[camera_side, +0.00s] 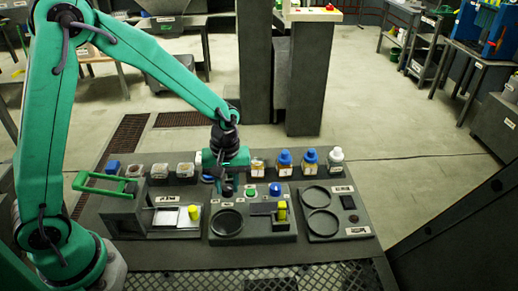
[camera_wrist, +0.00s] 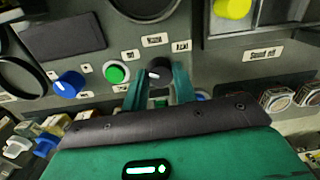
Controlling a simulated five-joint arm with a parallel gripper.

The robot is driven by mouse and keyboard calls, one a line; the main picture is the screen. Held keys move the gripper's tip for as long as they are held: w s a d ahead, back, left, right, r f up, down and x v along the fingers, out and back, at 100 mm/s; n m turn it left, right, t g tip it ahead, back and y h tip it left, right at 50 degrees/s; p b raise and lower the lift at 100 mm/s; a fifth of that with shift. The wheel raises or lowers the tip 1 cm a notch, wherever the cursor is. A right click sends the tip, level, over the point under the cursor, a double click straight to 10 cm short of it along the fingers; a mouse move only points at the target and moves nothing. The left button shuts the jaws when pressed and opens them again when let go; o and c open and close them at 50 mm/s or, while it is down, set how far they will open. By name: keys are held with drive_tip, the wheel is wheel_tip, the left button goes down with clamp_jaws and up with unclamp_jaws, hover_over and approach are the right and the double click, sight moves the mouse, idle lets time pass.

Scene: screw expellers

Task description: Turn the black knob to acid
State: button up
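The black knob (camera_wrist: 158,70) sits on a dark panel in the wrist view, with a small pale mark on its face. Small white labels (camera_wrist: 155,40) lie around it, too small to read, so I cannot tell which one says acid. My gripper (camera_wrist: 161,82) has its green fingers on either side of the knob, apart, with the knob between them. I see no clear contact. In the side view my gripper (camera_side: 228,186) points down at the panel's back left and hides most of the knob.
A green button (camera_wrist: 116,73) and a blue knob (camera_wrist: 68,84) stand close by on the same panel. A round dish (camera_side: 227,222) lies in front. Several bottles (camera_side: 285,162) and jars line the bench's back edge. A green handle (camera_side: 105,184) stands at left.

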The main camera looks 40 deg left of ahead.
drive_tip(key=c, duration=0.4)
drive_tip(key=shift+o, duration=0.2)
drive_tip(key=shift+m, duration=0.5)
drive_tip(key=m, duration=0.5)
drive_tip(key=shift+d, duration=0.1)
drive_tip(key=m, duration=0.5)
drive_tip(key=shift+m, duration=0.3)
drive_tip(key=m, duration=0.6)
drive_tip(key=shift+m+t, duration=0.3)
drive_tip(key=shift+t, duration=0.1)
drive_tip(key=m, duration=0.5)
drive_tip(key=shift+s+m, duration=0.1)
drive_tip(key=shift+m, duration=0.3)
